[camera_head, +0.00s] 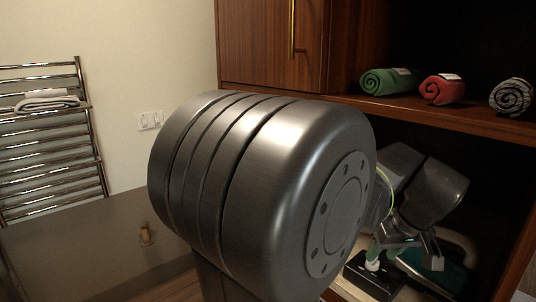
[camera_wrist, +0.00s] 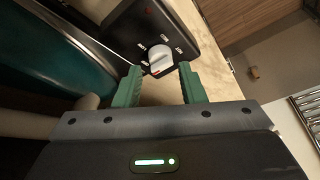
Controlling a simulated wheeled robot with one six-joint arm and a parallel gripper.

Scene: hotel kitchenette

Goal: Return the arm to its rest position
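My gripper (camera_wrist: 160,72) shows in the wrist view with its two green fingers apart and nothing held between them. A white dial (camera_wrist: 160,58) on a black control box (camera_wrist: 130,22) lies just beyond the fingertips, in line with the gap. I cannot tell whether a finger touches it. In the head view, my gripper (camera_head: 405,258) is at the lower right, inside the open compartment, close to the black box (camera_head: 368,281). My large grey arm joint fills the middle of that view and hides part of the scene.
A teal item (camera_wrist: 65,50) with a metal rim lies beside the box. A shelf (camera_head: 450,115) above my gripper holds rolled green (camera_head: 388,81), red (camera_head: 442,89) and patterned (camera_head: 511,96) towels. A towel rack (camera_head: 50,140) stands at left; a dark counter (camera_head: 80,250) lies below.

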